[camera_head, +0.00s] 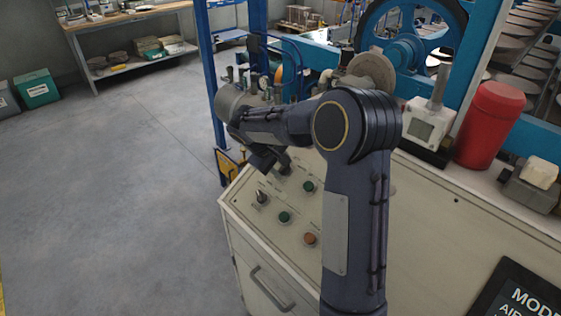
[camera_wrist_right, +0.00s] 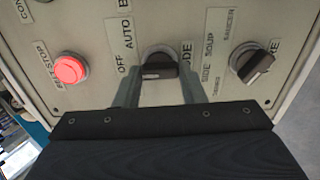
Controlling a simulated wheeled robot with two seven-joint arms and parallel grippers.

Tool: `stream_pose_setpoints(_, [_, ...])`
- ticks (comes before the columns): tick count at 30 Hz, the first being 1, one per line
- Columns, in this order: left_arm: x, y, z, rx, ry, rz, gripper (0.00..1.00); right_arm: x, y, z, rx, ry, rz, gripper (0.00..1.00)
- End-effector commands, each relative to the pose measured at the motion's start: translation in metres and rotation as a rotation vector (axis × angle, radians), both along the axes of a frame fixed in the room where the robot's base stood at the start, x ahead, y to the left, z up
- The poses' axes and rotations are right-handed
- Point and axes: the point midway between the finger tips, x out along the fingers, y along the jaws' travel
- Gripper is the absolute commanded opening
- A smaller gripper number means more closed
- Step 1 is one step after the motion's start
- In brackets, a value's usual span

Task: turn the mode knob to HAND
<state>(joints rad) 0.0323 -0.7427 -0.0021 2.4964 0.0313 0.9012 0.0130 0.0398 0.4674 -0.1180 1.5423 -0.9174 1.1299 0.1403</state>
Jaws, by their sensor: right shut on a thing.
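The mode knob (camera_wrist_right: 160,68) is a dark knob on a round base on the pale control panel, in the middle of the right wrist view. I cannot make out a HAND label. In the head view my right gripper (camera_head: 268,162) is at the panel's far end, and my wrist and arm hide most of the knob. My left gripper is not in view.
A second dark knob (camera_wrist_right: 252,62) sits to the right and a lit red button (camera_wrist_right: 70,68) to the left. The head view shows green buttons (camera_head: 284,217) and an orange button (camera_head: 310,238) nearer on the panel. A blue frame post (camera_head: 211,90) stands behind.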

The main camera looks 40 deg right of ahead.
Motion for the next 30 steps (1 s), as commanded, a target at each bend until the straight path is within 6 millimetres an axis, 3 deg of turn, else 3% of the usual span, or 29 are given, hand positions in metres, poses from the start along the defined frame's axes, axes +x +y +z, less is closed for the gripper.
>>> stream_pose_setpoints(18, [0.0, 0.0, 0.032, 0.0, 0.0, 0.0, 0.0, 0.0, 0.001, 0.002, -0.023, 0.276, 0.477, 0.14])
stream_pose_setpoints(30, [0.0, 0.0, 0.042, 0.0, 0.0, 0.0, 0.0, 0.0, 0.002, 0.0, -0.032, 0.367, 0.636, 0.14])
